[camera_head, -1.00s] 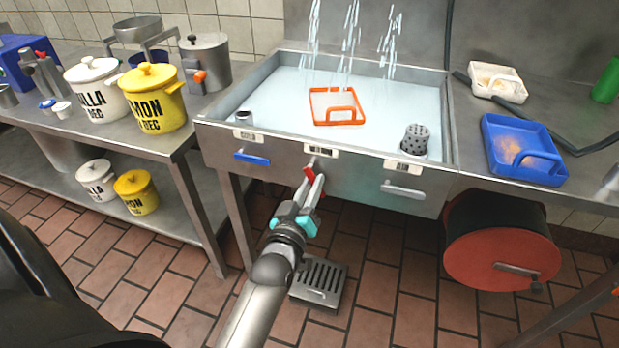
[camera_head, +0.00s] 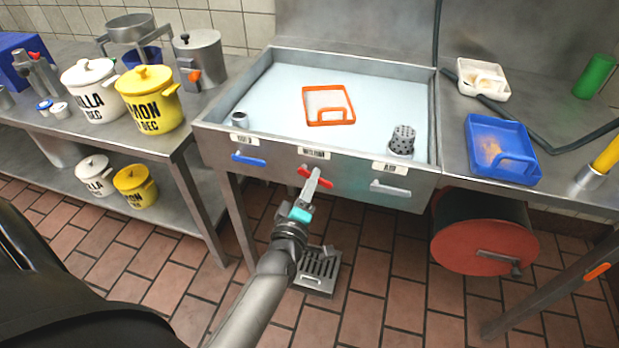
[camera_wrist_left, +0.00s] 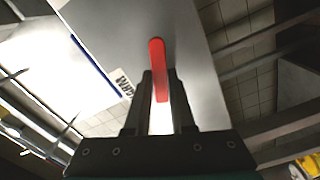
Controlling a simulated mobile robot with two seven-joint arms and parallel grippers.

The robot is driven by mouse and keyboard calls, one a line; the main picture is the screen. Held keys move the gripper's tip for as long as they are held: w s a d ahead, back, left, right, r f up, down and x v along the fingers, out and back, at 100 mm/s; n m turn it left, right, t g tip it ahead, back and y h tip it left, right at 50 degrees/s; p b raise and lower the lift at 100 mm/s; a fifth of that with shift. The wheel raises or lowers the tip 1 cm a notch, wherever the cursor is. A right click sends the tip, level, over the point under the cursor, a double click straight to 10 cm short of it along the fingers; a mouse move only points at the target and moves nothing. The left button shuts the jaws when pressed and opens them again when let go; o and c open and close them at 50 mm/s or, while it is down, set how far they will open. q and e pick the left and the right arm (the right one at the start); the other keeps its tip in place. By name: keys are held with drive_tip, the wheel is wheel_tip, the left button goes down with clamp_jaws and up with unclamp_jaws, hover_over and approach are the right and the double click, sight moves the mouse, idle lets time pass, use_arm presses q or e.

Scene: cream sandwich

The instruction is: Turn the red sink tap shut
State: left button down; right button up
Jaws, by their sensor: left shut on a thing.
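The red sink tap (camera_head: 328,184) is a bar handle on the steel front panel of the sink (camera_head: 215,142), under the middle label. It lies across the panel, slanting slightly down to the right. My left gripper (camera_head: 315,178) reaches it from below and is shut on it, its fingers covering the middle of the bar. In the left wrist view the red tap (camera_wrist_left: 156,58) stands between the two fingers (camera_wrist_left: 160,85), with its rounded end past the tips. No water is falling into the sink. My right gripper is not in view.
A blue handle (camera_head: 249,160) and a grey handle (camera_head: 390,189) flank the tap on the panel. An orange basket (camera_head: 329,122) sits in the water. A blue tray (camera_head: 478,150) is on the right counter, and a red drum (camera_head: 484,247) is below. Pots stand on the left table.

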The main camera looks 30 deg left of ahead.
use_arm(q)
drive_tip(key=shift+w+r+n+p, duration=0.1)
drive_tip(key=shift+r+n+p, duration=0.25)
drive_tip(key=shift+n, duration=0.75)
drive_tip(key=shift+r+n+p, duration=0.3)
drive_tip(key=shift+n, duration=0.8)
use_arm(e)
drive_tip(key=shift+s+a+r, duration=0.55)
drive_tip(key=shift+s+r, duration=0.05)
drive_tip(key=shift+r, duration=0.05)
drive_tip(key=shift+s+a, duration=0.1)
use_arm(q)
drive_tip(key=c, duration=0.8)
unclamp_jaws()
drive_tip(key=shift+o, duration=0.2)
drive_tip(key=shift+f, duration=0.1)
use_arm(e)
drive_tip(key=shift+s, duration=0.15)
use_arm(q)
drive_tip(key=shift+d, duration=0.1)
